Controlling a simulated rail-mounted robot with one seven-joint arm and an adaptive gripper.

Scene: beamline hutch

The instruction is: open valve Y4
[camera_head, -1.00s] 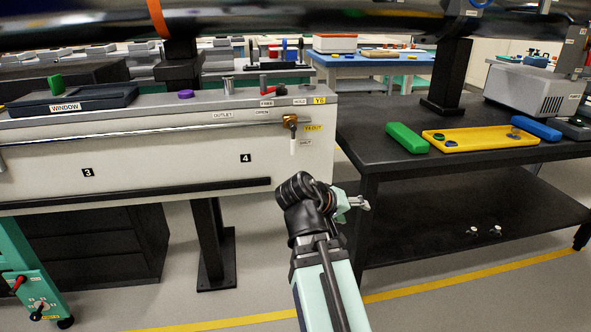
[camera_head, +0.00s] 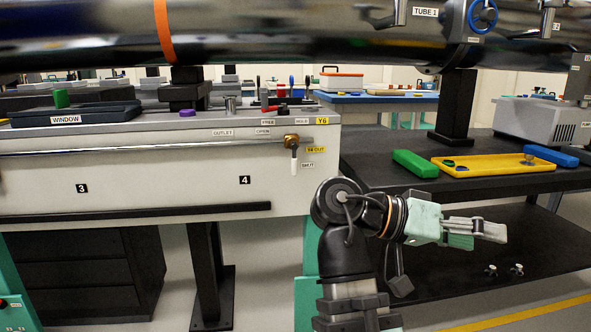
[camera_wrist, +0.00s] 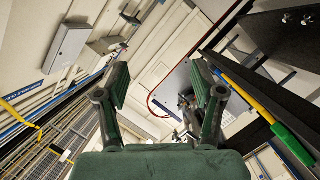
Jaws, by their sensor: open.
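I can read no Y4 label in these views. A brass valve (camera_head: 291,142) sits on the front of the white cabinet, under a yellow Y6 label (camera_head: 322,121). Its white-tipped lever (camera_head: 294,164) hangs straight down toward the SHUT label (camera_head: 308,165); the OPEN label (camera_head: 263,132) is up to its left. My gripper (camera_head: 490,231) is to the right of and below this valve, apart from it and pointing right, in front of the dark bench. In the wrist view my gripper (camera_wrist: 160,66) has its two green-padded fingers apart with nothing between them.
The dark bench (camera_head: 375,170) on the right holds a green block (camera_head: 415,163), a yellow tray (camera_head: 480,178) and a grey box (camera_head: 535,118). A large shiny tube (camera_head: 270,35) with a blue handwheel (camera_head: 482,16) crosses above. A dark rail (camera_head: 130,216) runs along the cabinet's lower front.

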